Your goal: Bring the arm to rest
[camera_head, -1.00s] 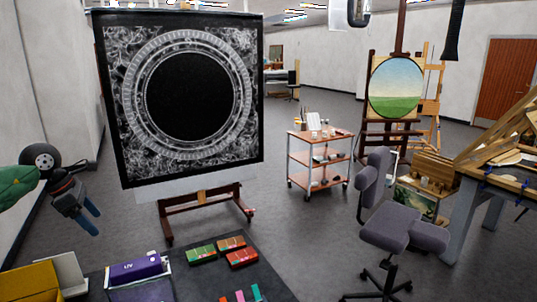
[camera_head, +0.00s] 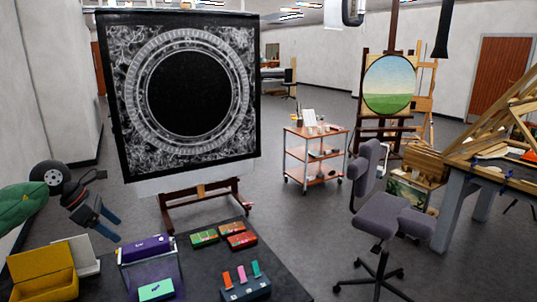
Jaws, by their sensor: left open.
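My left arm comes in from the left edge, with a green sleeve-like cover and a dark wrist joint. My left gripper (camera_head: 109,226) has blue fingertips that are apart, with nothing between them. It hangs in the air above the dark table, in front of and left of the large framed black panel with a round ornate pattern (camera_head: 185,165). My right gripper does not show.
The dark table (camera_head: 205,270) holds a yellow box (camera_head: 42,275), a purple box (camera_head: 147,248), red and green boxes (camera_head: 238,240) and a dark block with coloured sticks (camera_head: 246,290). A grey chair (camera_head: 393,222) and an orange-shelved cart (camera_head: 315,155) stand to the right.

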